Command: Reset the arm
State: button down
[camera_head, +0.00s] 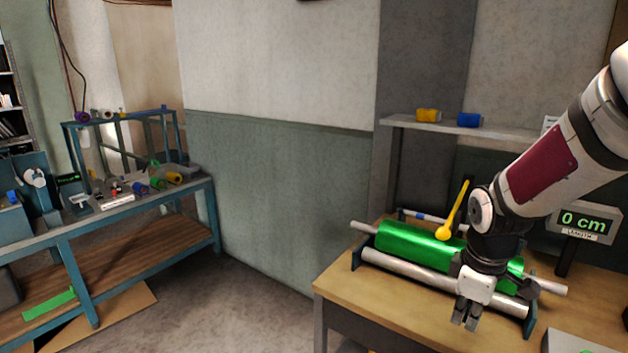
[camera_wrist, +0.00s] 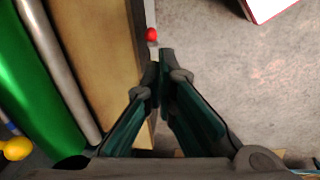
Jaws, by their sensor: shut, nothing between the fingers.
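My gripper (camera_head: 466,318) hangs over the front side of the wooden table (camera_head: 345,283) at the right of the head view, fingers pointing down. Its fingertips are together and hold nothing; they also show closed in the wrist view (camera_wrist: 159,62). My arm reaches in from the right edge. Behind my gripper a green foil roll (camera_head: 412,243) lies on a roller stand, partly hidden by my wrist. A silver roller (camera_head: 420,274) runs in front of it. A yellow lever with a ball end (camera_head: 444,233) stands tilted by the roll.
A display reading "0 cm" (camera_head: 583,221) stands right of the rollers. A shelf (camera_head: 465,130) above holds a yellow and a blue roll. A blue workbench (camera_head: 130,213) with several small items stands left. Open floor (camera_head: 250,290) lies between. The wrist view shows a red ball (camera_wrist: 152,35) near the table edge.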

jog(key=s+a+r+m+t, duration=0.1)
jog(key=s+a+r+m, duration=0.3)
jog(key=s+r, duration=0.3)
jog(key=s+a+r+m+t, duration=0.2)
jog(key=s+a+r+m, duration=0.3)
jog(key=s, duration=0.6)
notch_tip(320, 180, up, 2)
jog(key=shift+s+r+m+y, duration=0.1)
jog(key=shift+s+m+y, duration=0.3)
